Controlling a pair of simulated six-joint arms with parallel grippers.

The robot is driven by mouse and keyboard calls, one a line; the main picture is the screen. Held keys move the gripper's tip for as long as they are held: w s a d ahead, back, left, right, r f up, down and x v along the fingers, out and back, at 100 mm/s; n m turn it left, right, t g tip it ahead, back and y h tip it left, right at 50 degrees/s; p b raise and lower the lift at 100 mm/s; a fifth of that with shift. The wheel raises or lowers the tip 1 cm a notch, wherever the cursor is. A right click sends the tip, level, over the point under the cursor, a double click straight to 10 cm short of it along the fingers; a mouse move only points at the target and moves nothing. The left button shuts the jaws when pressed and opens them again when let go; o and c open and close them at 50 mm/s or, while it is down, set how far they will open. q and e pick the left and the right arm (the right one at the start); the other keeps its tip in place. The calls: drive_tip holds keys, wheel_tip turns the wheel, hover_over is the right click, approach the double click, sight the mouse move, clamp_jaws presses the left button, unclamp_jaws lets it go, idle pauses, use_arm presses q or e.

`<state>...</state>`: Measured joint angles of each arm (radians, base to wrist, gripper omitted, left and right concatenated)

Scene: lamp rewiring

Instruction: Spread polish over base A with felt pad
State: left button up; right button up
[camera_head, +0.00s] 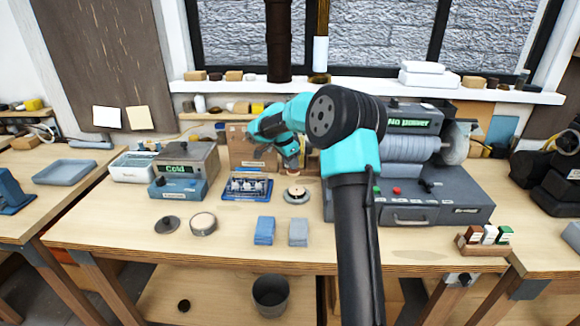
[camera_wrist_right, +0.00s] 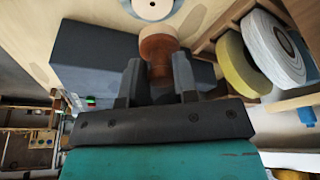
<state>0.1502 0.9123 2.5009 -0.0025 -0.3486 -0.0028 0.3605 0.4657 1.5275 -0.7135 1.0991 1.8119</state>
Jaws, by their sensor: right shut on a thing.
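My right gripper (camera_head: 293,168) reaches over the back middle of the bench. A round pale-topped grey disc with a small centre hole (camera_head: 296,196), probably base A, lies just below and in front of the gripper. It also shows at the top edge of the wrist view (camera_wrist_right: 152,8). Whether pad and disc touch cannot be told. My left gripper is not in view.
A dark disc (camera_head: 167,225) and a pale-topped round tin (camera_head: 203,224) lie front left. Blue cloths (camera_head: 264,231) and grey cloths (camera_head: 298,232) lie in front. A blue rack (camera_head: 247,187) is left of the disc; a large grey machine (camera_head: 440,205) stands right.

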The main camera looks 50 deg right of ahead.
drive_tip(key=shift+r, duration=0.25)
drive_tip(key=shift+s+a+r, duration=0.15)
drive_tip(key=s+a+r, duration=0.3)
drive_tip(key=a+r, duration=0.1)
drive_tip(key=shift+s+r, duration=0.3)
idle(0.6)
drive_tip(key=shift+a, duration=0.1)
